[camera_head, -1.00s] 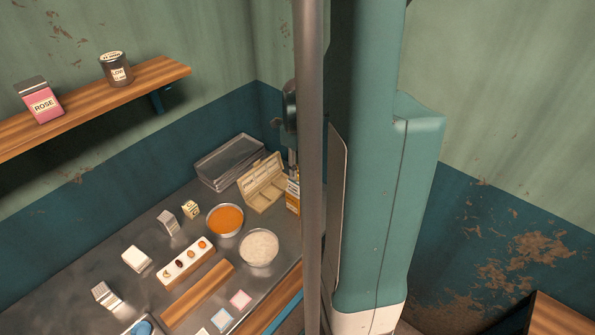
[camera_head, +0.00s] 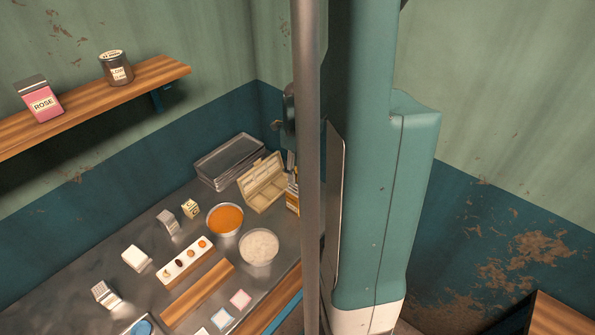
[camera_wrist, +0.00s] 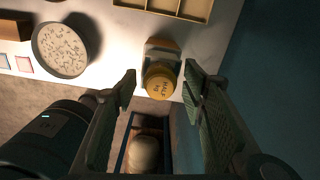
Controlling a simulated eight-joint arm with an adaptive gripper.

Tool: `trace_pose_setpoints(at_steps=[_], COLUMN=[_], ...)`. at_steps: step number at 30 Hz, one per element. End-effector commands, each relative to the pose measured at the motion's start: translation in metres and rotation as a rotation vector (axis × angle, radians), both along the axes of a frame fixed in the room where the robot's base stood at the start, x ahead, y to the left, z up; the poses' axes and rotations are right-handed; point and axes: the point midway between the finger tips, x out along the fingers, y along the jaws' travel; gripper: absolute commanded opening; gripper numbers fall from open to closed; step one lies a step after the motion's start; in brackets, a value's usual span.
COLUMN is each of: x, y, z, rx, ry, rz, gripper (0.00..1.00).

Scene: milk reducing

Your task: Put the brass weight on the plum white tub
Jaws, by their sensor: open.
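A round brass-yellow weight (camera_wrist: 161,83) marked "HALF" shows in the wrist view near the edge of the pale worktop. It lies between the fingertips of my gripper (camera_wrist: 161,92) in the picture. My gripper is open, with a gap on each side of the weight. A grey and orange object shows just behind the weight. In the head view, an orange and white object (camera_head: 292,198) is partly hidden by the grey pole. I cannot tell which thing is the plum white tub.
A bowl of pale grains (camera_head: 259,247), a bowl of orange contents (camera_head: 225,219), a compartment box (camera_head: 263,183) and trays (camera_head: 228,160) crowd the metal worktop (camera_head: 75,265). A white strip with several small items (camera_head: 187,261) lies in front. A rounded cream object (camera_wrist: 144,152) sits below the worktop edge.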

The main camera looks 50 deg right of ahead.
Motion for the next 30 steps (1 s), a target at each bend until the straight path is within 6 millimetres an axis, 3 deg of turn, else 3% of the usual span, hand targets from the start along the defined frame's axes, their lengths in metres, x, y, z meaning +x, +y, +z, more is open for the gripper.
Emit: trace_pose_setpoints(at_steps=[14, 30], x=[0.0, 0.0], y=[0.0, 0.0], z=[0.015, 0.083], rx=[0.0, 0.0], ry=[0.0, 0.0], rz=[0.0, 0.0], gripper=[0.42, 0.42])
